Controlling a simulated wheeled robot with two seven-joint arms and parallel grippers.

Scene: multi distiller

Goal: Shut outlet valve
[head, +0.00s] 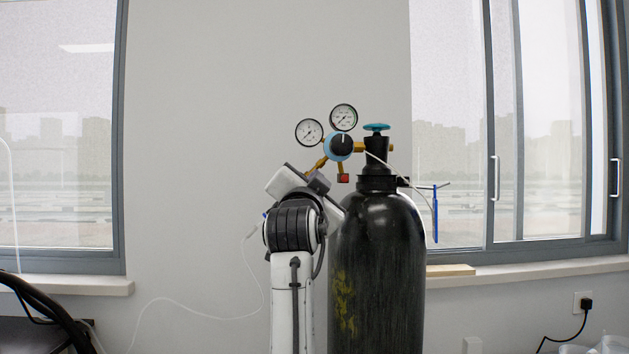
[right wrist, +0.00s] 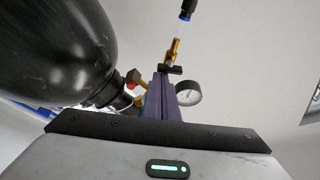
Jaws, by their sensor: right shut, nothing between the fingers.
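The outlet valve shows in the right wrist view as a brass fitting (right wrist: 174,50) with a small black handle (right wrist: 171,69) lying across it. The handle is just beyond my right fingertips; I cannot tell whether they touch. My right gripper (right wrist: 163,84) is shut and empty, its dark fingers pointing up at the valve. In the head view, my right arm stands in front of the regulator's lower left and hides most of the outlet. The blue regulator (head: 331,149) with a black knob sits left of the cylinder top. My left gripper is not in view.
The black gas cylinder (head: 376,270) stands right beside my right arm, with a teal handwheel (head: 376,127) on top. Two gauges (head: 309,132) (head: 343,117) rise above the regulator. A red-ended fitting (head: 343,178) hangs below. A black tube connector (right wrist: 187,10) lies beyond the valve. Left of my arm is clear.

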